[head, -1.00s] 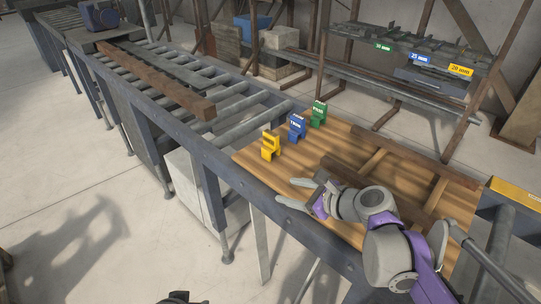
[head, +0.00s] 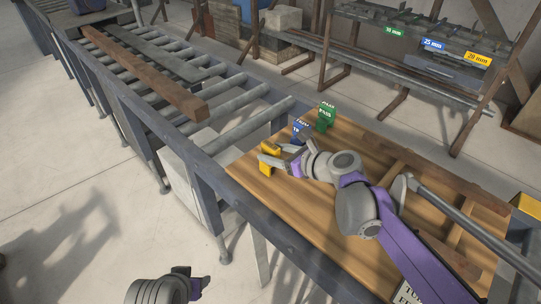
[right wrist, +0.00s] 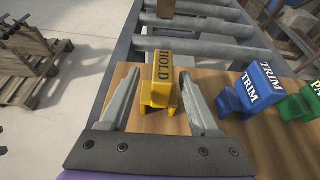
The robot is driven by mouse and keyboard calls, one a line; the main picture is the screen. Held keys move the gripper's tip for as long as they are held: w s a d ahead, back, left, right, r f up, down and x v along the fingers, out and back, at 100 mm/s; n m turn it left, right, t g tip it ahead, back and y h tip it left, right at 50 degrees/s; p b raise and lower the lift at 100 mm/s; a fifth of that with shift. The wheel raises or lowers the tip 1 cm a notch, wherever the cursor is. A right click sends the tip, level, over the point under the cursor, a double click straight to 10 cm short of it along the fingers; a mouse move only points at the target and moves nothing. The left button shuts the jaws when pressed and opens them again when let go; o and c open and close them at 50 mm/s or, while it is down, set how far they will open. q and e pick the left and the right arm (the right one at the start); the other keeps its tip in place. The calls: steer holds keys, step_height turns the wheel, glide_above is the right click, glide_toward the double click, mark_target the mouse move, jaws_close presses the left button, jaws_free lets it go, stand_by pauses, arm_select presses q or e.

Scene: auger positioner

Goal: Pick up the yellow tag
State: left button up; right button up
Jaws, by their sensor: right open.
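The yellow tag (head: 265,167), marked HOLD, stands on the wooden board near its far left corner. In the right wrist view the yellow tag (right wrist: 162,82) stands between the two fingers of my right gripper (right wrist: 158,76). My right gripper (head: 272,154) is open around it, with a gap visible on both sides. In the head view its fingers and wrist partly cover the tag. My left gripper (head: 196,286) shows only in part at the bottom, away from the board; its jaw opening is unclear.
The blue TRIM tag (right wrist: 248,92) stands right of the yellow one, and the green tag (head: 326,117) stands beyond it. The wooden board (head: 265,200) has raised wooden strips on its right. A roller conveyor (head: 240,131) continues to the left.

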mark_target(263, 149)
steer(key=x, duration=0.5)
steer(key=shift+d, duration=0.1)
steer(key=shift+c, duration=0.8)
jaws_close()
